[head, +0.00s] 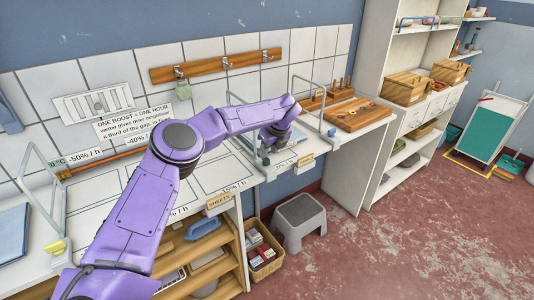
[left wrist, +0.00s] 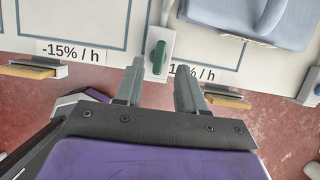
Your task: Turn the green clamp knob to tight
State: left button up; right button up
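The green clamp knob (left wrist: 157,57) is an upright bar-shaped handle on a white plate (left wrist: 168,38) at the front edge of the counter in the left wrist view. My left gripper (left wrist: 160,66) is open. Its two grey fingers stand left and right of the knob's near end, with gaps visible on both sides; I cannot tell how deep the knob sits between them. My right gripper is not in view.
A grey-blue padded piece (left wrist: 245,15) lies right of the knob. Wire frames (head: 40,190) stand on the counter (head: 95,195). A wooden board (head: 357,114) lies at its right end. A grey step stool (head: 299,215) and a basket (head: 262,250) stand below; the red floor at right is open.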

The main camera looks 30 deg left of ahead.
aim_at(267, 157)
pick_arm(q)
jog(key=x, duration=0.3)
jog(key=shift+s+a+p, duration=0.1)
jog(key=shift+a+p, duration=0.1)
jog(key=shift+p, duration=0.1)
jog(key=shift+f, duration=0.5)
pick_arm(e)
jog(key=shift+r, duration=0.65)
pick_arm(q)
grip_shut()
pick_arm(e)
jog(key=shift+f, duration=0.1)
